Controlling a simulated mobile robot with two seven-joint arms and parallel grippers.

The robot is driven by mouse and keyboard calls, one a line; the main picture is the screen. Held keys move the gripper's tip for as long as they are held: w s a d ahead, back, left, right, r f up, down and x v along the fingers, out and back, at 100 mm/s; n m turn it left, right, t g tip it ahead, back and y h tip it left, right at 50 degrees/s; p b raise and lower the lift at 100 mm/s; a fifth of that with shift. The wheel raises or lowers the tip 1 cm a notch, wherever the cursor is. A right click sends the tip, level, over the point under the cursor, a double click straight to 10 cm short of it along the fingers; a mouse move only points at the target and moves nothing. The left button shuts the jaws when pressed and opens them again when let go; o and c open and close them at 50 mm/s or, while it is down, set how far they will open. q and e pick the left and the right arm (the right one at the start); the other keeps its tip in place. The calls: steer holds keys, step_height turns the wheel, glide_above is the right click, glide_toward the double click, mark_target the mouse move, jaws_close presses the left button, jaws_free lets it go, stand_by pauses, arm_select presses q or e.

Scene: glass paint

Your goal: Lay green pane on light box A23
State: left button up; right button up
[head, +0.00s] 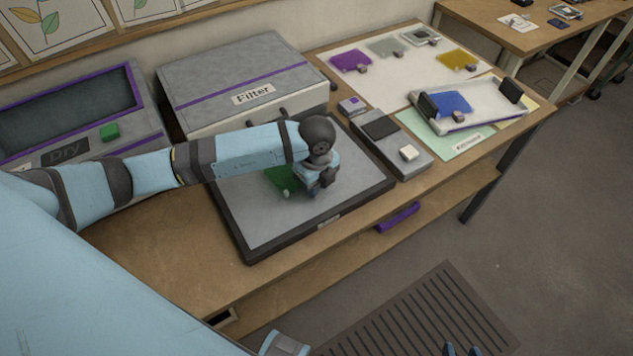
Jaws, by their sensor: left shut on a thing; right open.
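The green pane (278,178) is over the grey surface of a dark-framed flat box, which I take to be light box A23 (265,225). The small label on its front edge is too small to read. My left gripper (318,188) is shut on the green pane at its right side. The arm hides part of the pane, and I cannot tell whether it touches the surface. My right gripper (461,349) shows only its tips at the bottom edge, open and apart from the table.
A Filter box (240,85) and a Dry unit (60,110) with a green button stand behind. A grey device (392,143) sits right of the light box. Purple, pale and yellow panes lie on a white sheet (395,75); a blue pane (452,102) lies in a white tray (485,112).

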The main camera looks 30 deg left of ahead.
arm_select(q)
steer(key=shift+d+f, duration=0.15)
steer(key=shift+f, duration=0.1)
stand_by(0.6)
stand_by(0.5)
steer(key=shift+f, duration=0.3)
stand_by(0.8)
steer(key=o, duration=1.1)
steer(key=shift+c, duration=0.2)
step_height(320, 180, up, 23)
steer(key=p, duration=0.5)
steer(key=shift+p, duration=0.3)
